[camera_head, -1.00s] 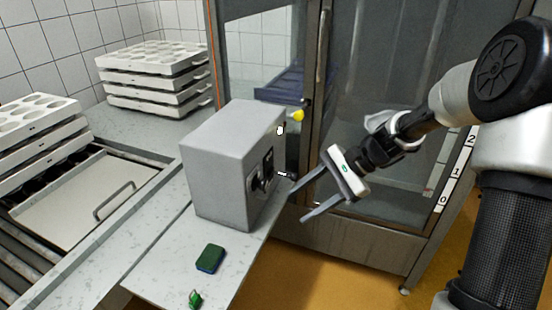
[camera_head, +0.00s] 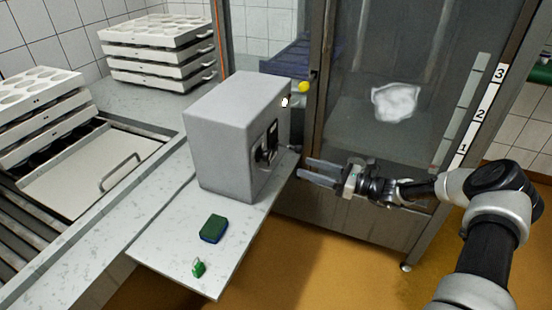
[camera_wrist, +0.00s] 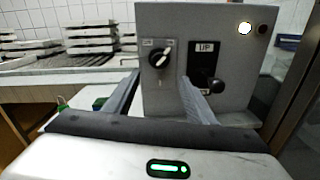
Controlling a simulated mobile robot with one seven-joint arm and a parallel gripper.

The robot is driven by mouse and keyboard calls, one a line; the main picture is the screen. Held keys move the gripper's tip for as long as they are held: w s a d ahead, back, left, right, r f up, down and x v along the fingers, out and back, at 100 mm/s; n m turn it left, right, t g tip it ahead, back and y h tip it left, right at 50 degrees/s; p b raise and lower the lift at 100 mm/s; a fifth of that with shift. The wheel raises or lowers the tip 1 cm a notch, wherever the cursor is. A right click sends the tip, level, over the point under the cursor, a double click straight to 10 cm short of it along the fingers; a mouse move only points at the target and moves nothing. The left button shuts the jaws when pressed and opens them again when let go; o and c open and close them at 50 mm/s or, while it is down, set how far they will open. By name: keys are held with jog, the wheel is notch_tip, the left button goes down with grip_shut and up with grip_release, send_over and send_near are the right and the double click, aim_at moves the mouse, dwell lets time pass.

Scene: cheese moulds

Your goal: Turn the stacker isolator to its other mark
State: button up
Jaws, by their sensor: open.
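The grey control box (camera_head: 225,130) stands on the pale worktop, its control face turned toward my gripper. In the wrist view, a rotary switch (camera_wrist: 159,56), apparently the isolator, sits on the left of that face. Its pale handle slants up to the right, between two small labels too blurred to read. Right of it is a black plate marked UP (camera_wrist: 205,50) with a black-knobbed lever (camera_wrist: 214,86). My gripper (camera_head: 304,168) is open and empty, right of the box and apart from it. In the wrist view its fingers (camera_wrist: 158,90) straddle the switch's column, below it.
A green-and-blue block (camera_head: 213,228) and a small green padlock-like item (camera_head: 198,267) lie on the worktop (camera_head: 165,245). A glass-doored cabinet (camera_head: 365,140) stands behind my gripper. White mould trays (camera_head: 155,65) are stacked at the back left. A lit lamp (camera_wrist: 244,28) shows on the box.

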aim_at(270, 157)
jog(key=x, duration=1.2)
jog(key=shift+a, duration=0.15)
jog(key=c, duration=1)
